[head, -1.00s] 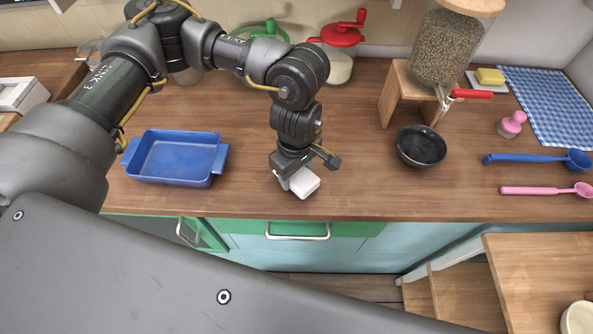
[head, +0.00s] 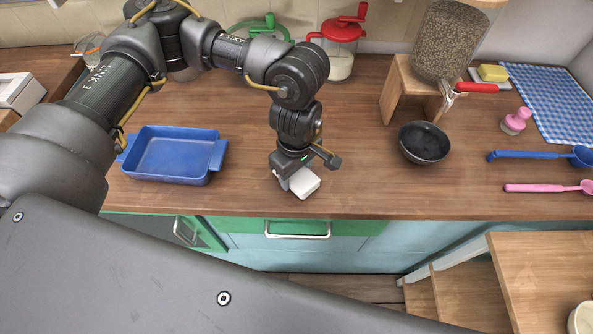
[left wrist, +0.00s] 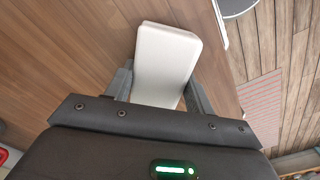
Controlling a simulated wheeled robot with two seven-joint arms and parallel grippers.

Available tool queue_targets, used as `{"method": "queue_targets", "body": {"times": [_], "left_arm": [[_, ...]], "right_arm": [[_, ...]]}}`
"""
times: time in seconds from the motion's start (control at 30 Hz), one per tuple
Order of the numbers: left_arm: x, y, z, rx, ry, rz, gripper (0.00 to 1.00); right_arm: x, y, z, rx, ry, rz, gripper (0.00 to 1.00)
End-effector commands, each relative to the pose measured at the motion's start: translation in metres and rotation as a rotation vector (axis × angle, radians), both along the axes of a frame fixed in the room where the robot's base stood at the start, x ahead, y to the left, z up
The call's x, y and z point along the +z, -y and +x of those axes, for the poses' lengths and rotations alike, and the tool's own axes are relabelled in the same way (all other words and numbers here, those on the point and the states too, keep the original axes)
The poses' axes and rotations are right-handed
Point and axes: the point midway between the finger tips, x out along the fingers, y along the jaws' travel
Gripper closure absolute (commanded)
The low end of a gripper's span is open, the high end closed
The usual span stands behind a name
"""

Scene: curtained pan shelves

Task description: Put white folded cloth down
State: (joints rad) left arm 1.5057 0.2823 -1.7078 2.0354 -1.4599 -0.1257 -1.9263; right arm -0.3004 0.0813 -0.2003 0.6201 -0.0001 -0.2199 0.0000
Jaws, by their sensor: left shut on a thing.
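The white folded cloth (head: 306,186) is a small white block at the front of the wooden counter (head: 350,195), right of the blue dish. My left gripper (head: 291,178) points down and is shut on it. In the left wrist view the cloth (left wrist: 166,58) sits between the two fingers (left wrist: 157,90), with its far end sticking out past them. The cloth is at or very near the counter top; I cannot tell whether it touches. My right gripper is not in view.
A blue baking dish (head: 170,181) stands to the left and a black bowl (head: 425,143) to the right. A wooden stand (head: 400,88) holds a grain dispenser (head: 447,45). The counter between cloth and bowl is clear. The counter's front edge (head: 400,216) is close by.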

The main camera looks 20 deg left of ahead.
Motion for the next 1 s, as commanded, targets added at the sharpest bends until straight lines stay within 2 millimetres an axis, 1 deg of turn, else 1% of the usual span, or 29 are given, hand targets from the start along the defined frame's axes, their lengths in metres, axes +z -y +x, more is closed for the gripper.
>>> {"method": "queue_targets", "body": {"times": [0.27,0.77,0.8,0.93,0.97,1.0], "left_arm": [[0.0,-0.0001,0.0001,0.0,0.0,0.0,0.83],[-0.0064,0.0,0.0,0.0,0.0,0.0,0.83],[-0.0053,0.0,0.0001,0.0,0.0,0.0,0.41],[-0.0053,0.0,0.0,0.0,0.0,0.0,0.24],[-0.0053,0.0,0.0,0.0,0.0,0.0,0.21],[-0.0053,0.0,0.0,0.0,0.0,0.0,0.21]], "right_arm": [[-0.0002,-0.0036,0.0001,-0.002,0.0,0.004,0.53],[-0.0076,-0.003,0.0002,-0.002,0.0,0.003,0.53],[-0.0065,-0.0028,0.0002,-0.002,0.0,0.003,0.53],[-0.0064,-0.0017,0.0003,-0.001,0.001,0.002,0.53],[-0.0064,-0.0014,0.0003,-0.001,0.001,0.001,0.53],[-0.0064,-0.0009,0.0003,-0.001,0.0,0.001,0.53]]}}
